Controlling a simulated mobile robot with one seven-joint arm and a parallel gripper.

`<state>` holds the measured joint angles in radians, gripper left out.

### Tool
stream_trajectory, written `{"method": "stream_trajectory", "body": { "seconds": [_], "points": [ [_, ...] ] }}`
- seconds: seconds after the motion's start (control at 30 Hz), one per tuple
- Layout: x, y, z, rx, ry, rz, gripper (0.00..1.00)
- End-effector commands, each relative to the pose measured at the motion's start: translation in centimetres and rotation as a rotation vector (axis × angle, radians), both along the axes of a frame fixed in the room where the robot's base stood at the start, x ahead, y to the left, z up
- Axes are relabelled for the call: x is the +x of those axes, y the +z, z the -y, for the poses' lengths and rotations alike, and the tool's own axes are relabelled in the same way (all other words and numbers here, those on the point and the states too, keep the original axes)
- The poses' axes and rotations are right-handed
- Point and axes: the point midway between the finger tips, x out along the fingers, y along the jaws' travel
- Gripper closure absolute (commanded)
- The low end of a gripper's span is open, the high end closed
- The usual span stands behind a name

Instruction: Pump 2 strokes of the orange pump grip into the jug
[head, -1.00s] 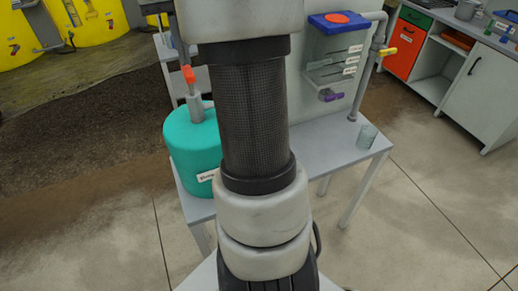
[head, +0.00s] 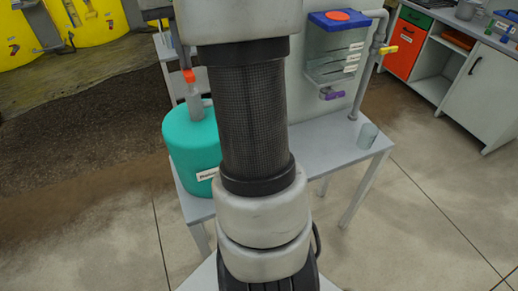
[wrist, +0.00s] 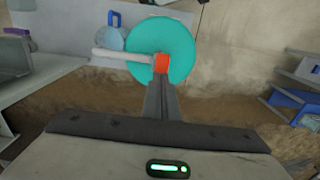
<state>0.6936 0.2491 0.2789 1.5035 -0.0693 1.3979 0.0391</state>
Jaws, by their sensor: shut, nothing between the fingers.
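The orange pump grip (head: 189,76) tops a grey pump stem on a teal drum (head: 190,145) with a white label, left of my arm in the head view. In the wrist view the grip (wrist: 162,63) lies over the drum's round top (wrist: 178,40), and a pale spout (wrist: 122,55) runs left from it. A pale-blue translucent jug (wrist: 111,39) with a blue handle stands near the spout's left end. My gripper (wrist: 161,80) is shut and empty, its fingertips right at the grip; whether they touch cannot be told. The jug is hidden in the head view.
A grey bench (head: 335,140) carries a small clear beaker (head: 367,135) at right. Behind it hangs a clear tank with a blue lid (head: 325,22), a purple valve (head: 330,94) and a pipe with a yellow handle (head: 388,50). Cabinets (head: 480,90) stand far right.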

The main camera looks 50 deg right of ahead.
Motion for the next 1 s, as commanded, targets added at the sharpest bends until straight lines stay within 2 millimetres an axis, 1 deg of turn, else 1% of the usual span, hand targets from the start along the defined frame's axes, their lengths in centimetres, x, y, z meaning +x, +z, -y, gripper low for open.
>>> {"method": "stream_trajectory", "body": {
  "seconds": [0.03, 0.9, 1.0],
  "points": [
    [0.0, -0.4, 0.0, 0.001, 0.001, -0.002, 1.00],
    [0.0, -3.5, -0.1, 0.003, 0.001, -0.003, 1.00],
    [0.0, -3.4, 0.0, 0.003, 0.001, -0.003, 1.00]
  ]
}}
